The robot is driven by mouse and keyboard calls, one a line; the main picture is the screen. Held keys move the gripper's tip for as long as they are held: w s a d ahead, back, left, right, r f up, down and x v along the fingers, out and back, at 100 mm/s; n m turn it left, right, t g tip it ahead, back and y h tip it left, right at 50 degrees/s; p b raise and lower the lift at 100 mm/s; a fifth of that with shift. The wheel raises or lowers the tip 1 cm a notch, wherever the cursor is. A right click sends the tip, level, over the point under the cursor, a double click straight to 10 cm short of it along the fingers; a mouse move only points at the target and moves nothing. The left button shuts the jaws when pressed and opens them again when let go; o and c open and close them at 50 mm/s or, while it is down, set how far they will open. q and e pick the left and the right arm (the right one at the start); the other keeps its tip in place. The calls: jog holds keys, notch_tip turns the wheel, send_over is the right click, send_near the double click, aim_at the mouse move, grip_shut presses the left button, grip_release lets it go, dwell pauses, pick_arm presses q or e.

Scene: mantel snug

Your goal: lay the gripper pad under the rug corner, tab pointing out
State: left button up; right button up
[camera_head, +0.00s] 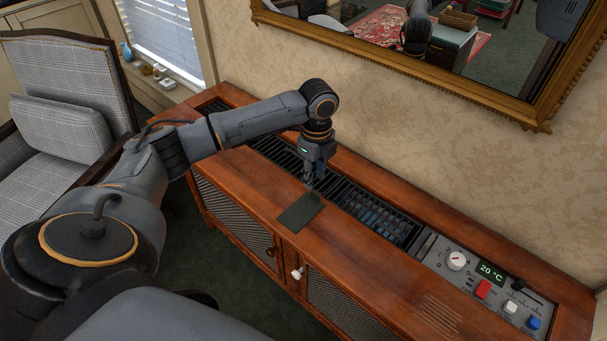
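A dark grey-green flat square, which looks like the gripper pad (301,213), is at the wooden cabinet's top near its front edge. My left gripper (313,186) points down at the pad's far edge, its fingertips at or very close to it. The fingers are small and dark, so I cannot tell whether they are shut on the pad. No tab can be made out. A red patterned rug (478,47) shows only as a reflection in the wall mirror. My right gripper is not in view.
The wooden cabinet (250,195) has a dark slatted grille (372,212) along its top and a control panel (488,282) with knobs and a display at right. A gold-framed mirror (440,68) hangs above. A checked armchair (62,130) stands at left.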

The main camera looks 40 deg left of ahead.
aim_at(305, 209)
pick_arm(q)
jog(key=shift+w+f, duration=0.1)
jog(key=shift+f, duration=3.45)
grip_shut()
